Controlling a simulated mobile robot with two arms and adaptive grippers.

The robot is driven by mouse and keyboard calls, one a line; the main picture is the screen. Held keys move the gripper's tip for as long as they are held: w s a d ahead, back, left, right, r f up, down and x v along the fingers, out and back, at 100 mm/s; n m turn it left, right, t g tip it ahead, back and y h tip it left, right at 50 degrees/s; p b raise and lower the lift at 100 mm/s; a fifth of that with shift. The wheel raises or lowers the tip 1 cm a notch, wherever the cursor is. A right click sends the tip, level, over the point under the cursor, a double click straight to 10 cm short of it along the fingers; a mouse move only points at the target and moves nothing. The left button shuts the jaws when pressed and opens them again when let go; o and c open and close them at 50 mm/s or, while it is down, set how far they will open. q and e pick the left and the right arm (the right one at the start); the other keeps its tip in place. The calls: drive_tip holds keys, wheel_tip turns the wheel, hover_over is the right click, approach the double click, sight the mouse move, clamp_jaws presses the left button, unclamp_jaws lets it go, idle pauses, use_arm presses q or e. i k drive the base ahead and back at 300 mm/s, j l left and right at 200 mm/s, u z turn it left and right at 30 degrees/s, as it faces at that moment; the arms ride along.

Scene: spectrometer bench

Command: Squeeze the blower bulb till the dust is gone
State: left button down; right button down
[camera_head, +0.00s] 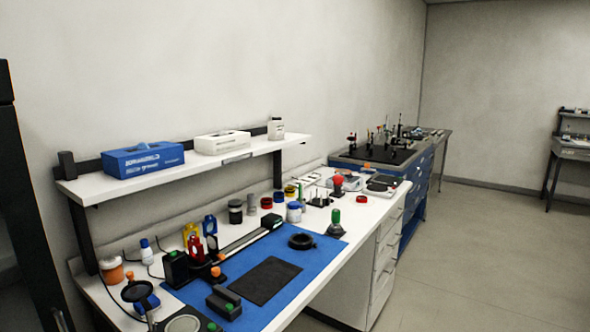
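Neither of my grippers is in view. I cannot tell for sure which item is the blower bulb. A red rounded-top item (338,181) stands toward the far end of the white bench. A green-topped item with a dark base (335,226) stands upright near the right corner of the blue mat (313,262). Both are small in view. No dust can be made out at this distance. A black flat pad (264,281) and a black ring (301,241) lie on the blue mat.
A rail with optical mounts (210,240) runs along the mat. A shelf (100,189) above holds a blue box (143,160) and a white box (222,142). Jars (235,212) stand behind. A blue bench (412,200) stands beyond. The floor (475,260) at right is clear.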

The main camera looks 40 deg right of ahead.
sight(338, 179)
drive_tip(key=i+l+u, duration=0.1)
drive_tip(key=l, duration=0.45)
drive_tip(key=i+l, duration=0.15)
drive_tip(key=l, duration=0.45)
drive_tip(key=i+l+u, duration=0.15)
drive_tip(key=l, duration=0.45)
drive_tip(key=i+l+u, duration=0.1)
drive_tip(key=l, duration=0.45)
drive_tip(key=i+l, duration=0.1)
drive_tip(key=l, duration=0.5)
drive_tip(key=i+l, duration=0.1)
drive_tip(key=l, duration=1.1)
drive_tip(key=i+u, duration=0.05)
